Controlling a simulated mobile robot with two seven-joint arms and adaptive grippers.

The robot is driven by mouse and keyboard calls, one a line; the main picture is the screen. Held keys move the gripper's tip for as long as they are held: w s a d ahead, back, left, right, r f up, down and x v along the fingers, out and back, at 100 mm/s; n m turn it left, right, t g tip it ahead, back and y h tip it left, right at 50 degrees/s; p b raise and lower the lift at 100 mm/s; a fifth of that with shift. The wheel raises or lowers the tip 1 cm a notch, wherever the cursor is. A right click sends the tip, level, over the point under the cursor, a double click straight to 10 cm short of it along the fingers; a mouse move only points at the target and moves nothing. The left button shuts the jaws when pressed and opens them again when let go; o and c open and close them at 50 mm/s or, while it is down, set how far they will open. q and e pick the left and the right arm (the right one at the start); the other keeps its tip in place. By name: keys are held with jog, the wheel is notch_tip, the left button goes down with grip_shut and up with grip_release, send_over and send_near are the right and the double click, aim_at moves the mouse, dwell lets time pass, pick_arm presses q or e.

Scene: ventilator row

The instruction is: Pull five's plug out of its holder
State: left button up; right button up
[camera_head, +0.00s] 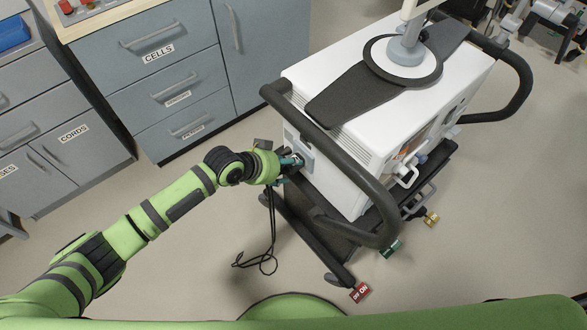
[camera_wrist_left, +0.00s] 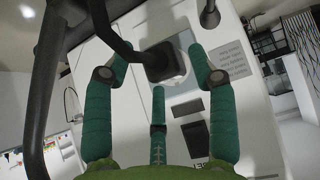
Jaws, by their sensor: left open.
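A white ventilator (camera_head: 345,80) with black handles stands on a dark wheeled base. In the left wrist view, a black plug (camera_wrist_left: 160,62) with a black cable sits in a pale square holder on the ventilator's panel (camera_wrist_left: 140,110). My left gripper (camera_head: 294,161) is at that panel in the head view and hides most of the holder. In the wrist view its green fingers (camera_wrist_left: 160,72) are open, one on each side of the plug, with a third finger below. I cannot tell whether they touch it. No number five is readable. My right gripper is not in view.
A black handle bar (camera_head: 330,140) curves close beside my left gripper. A black cord (camera_head: 272,225) hangs below it towards the floor. Grey drawers (camera_head: 170,70) stand behind to the left. A red tag (camera_head: 360,292) is at the base's foot. The floor at front left is clear.

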pick_arm(q)
jog(key=shift+w+d+f+b, duration=0.1)
jog(key=shift+d+f+b, duration=0.15)
jog(key=shift+f, duration=0.25)
jog(key=shift+w, duration=0.1)
